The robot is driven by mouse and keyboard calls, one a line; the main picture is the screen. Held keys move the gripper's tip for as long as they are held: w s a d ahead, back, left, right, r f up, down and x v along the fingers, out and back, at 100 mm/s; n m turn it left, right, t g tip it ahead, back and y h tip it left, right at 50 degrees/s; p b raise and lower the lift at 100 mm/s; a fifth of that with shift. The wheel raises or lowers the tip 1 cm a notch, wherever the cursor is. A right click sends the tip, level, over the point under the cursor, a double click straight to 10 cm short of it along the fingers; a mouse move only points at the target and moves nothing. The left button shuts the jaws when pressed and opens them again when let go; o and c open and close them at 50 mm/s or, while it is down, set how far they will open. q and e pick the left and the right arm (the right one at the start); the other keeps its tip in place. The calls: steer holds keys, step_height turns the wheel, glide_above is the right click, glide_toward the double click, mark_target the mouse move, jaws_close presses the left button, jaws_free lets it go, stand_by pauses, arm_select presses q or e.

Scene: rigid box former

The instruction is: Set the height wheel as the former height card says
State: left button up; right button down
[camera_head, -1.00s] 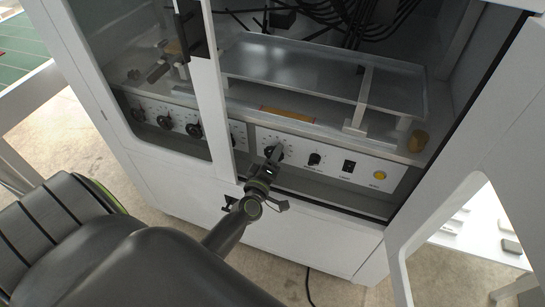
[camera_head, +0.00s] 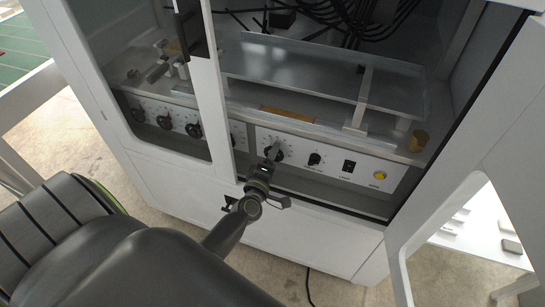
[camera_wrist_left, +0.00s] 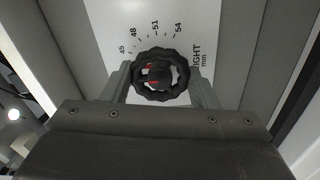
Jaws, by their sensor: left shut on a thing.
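The height wheel (camera_head: 274,154) is a black knob on the white control panel behind the open door. In the left wrist view the wheel (camera_wrist_left: 160,77) has a scalloped rim and red marks near its middle. The scale (camera_wrist_left: 152,32) around it reads 45, 48, 51 and 54, with "IGHT mm" legible beside it. The exact setting is hard to tell. My left gripper (camera_head: 270,163) is shut on the wheel, one finger on each side of the rim. I cannot make out the height card. My right gripper is not in view.
Right of the wheel sit another black knob (camera_head: 314,159), a black switch (camera_head: 348,166) and a yellow button (camera_head: 379,175). A metal tray (camera_head: 300,75) lies above. The open door (camera_head: 470,130) stands at right, and a glazed panel with several knobs is at left.

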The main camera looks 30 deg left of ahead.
arm_select(q)
steer(key=o, duration=1)
steer(key=shift+c, duration=0.2)
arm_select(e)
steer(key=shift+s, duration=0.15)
arm_select(q)
steer(key=shift+s, duration=0.1)
steer(key=b+v, duration=0.7)
steer(key=v, duration=1)
steer(key=shift+s, duration=0.15)
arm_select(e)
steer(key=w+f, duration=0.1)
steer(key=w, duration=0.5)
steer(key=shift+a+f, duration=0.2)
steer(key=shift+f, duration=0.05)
arm_select(q)
steer(key=shift+a+f, duration=0.1)
